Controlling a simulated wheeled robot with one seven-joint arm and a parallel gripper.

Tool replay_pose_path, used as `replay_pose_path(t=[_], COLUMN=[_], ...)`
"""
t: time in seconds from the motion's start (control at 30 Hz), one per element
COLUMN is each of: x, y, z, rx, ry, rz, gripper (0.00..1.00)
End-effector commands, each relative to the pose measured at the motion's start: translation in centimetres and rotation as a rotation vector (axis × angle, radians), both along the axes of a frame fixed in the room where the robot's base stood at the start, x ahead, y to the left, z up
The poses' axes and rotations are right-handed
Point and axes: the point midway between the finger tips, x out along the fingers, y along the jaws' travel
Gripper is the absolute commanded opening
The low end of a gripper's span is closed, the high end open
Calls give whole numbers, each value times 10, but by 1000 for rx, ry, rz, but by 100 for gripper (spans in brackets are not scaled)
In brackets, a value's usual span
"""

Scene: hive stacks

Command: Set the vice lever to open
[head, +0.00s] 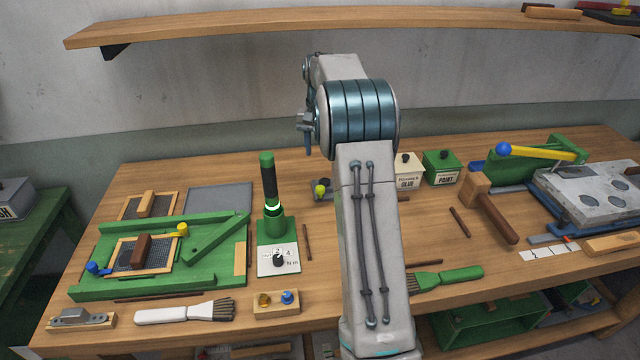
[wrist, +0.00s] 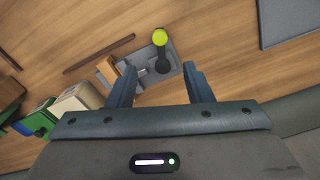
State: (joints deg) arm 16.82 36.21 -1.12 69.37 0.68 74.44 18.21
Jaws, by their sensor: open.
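The vice (wrist: 178,78) is a small grey device with a light wooden piece (wrist: 108,70) at its left side in the wrist view. Its dark lever (wrist: 161,54) ends in a yellow-green knob (wrist: 160,37), pointing up in that view. In the head view the vice sits mid-bench, left of my arm and partly hidden by it, with its knob (head: 320,189) showing. My gripper (wrist: 159,67) is open and empty, above the vice, its two fingers on either side of the lever's dark pivot in the picture. I cannot tell the height gap. My fingers are hidden in the head view.
A green upright tool with a black handle (head: 268,178) stands left of the vice. Glue (head: 408,168) and paint (head: 441,167) boxes stand to its right. A thin brown stick (head: 307,242) lies nearby. A mallet (head: 490,207) and clamp frame are farther right.

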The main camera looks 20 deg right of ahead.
Motion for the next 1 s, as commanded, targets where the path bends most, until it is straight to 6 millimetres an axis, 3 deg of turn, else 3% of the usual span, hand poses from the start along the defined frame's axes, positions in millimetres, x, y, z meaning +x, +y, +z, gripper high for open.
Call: replay_pose_path(t=[0.5, 0.7, 1.0], x=[-2, -1, -1], y=[1, 0, 1], z=[-101, -121, -126], rx=[1, 0, 0], ry=[4, 1, 0], rz=[2, 2, 2], gripper=[46, 46, 46])
